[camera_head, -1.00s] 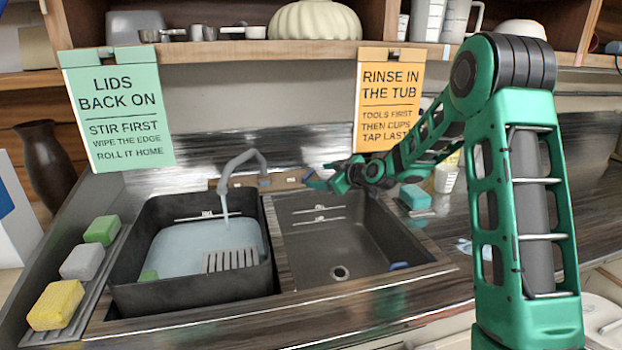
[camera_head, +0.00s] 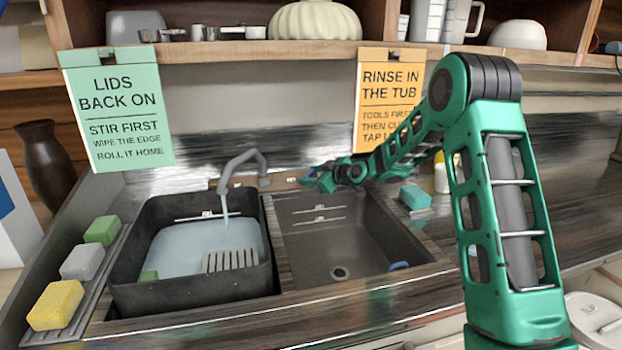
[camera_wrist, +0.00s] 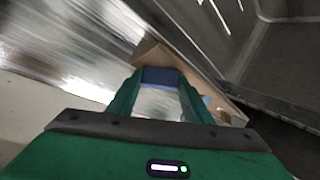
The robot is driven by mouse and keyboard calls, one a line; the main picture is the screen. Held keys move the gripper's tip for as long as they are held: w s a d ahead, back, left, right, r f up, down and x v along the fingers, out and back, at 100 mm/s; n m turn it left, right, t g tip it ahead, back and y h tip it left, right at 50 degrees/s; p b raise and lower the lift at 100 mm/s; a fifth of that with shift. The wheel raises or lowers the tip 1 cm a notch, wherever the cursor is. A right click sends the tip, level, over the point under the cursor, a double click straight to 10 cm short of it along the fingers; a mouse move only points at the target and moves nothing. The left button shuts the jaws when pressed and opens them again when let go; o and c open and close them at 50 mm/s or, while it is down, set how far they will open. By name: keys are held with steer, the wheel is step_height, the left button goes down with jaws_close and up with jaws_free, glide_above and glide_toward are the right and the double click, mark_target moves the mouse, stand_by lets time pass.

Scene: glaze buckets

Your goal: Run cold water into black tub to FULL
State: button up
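The black tub (camera_head: 190,290) stands in the left basin with pale blue water (camera_head: 190,248) in it. A thin stream falls from the grey tap (camera_head: 240,165) into the tub. The water surface lies a little below a white marked line (camera_head: 207,215) on the tub's back wall. My gripper (camera_head: 312,181) is behind the right basin, beside the wooden tap panel (camera_head: 225,183). In the wrist view my gripper (camera_wrist: 160,88) has its fingers apart, with a blue block (camera_wrist: 160,76) on the panel between or just beyond the tips. I cannot tell whether they touch it.
The right basin (camera_head: 340,245) is empty apart from a small blue item near its front right. A grey slotted piece (camera_head: 231,260) and a green piece show in the tub. Sponges (camera_head: 55,304) line the left edge. Two signs (camera_head: 118,115) hang from the shelf above.

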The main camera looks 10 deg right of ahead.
steer(key=shift+s+a+m, duration=0.1)
steer(key=shift+m, duration=0.4)
steer(key=m+t+h, duration=0.1)
steer(key=m+h, duration=0.1)
steer(key=m, duration=0.1)
steer(key=shift+a, duration=0.2)
steer(key=shift+a+f+m+t+h, duration=0.1)
steer(key=shift+m+t+h, duration=0.2)
steer(key=shift+m+h, duration=0.85)
steer(key=shift+m+t+h, duration=0.3)
steer(key=shift+m+h, duration=0.35)
steer(key=shift+m, duration=0.9)
steer(key=o, duration=1.1)
steer(key=shift+c, duration=0.2)
steer(key=shift+s, duration=0.1)
steer(key=v, duration=1)
steer(key=shift+s, duration=0.3)
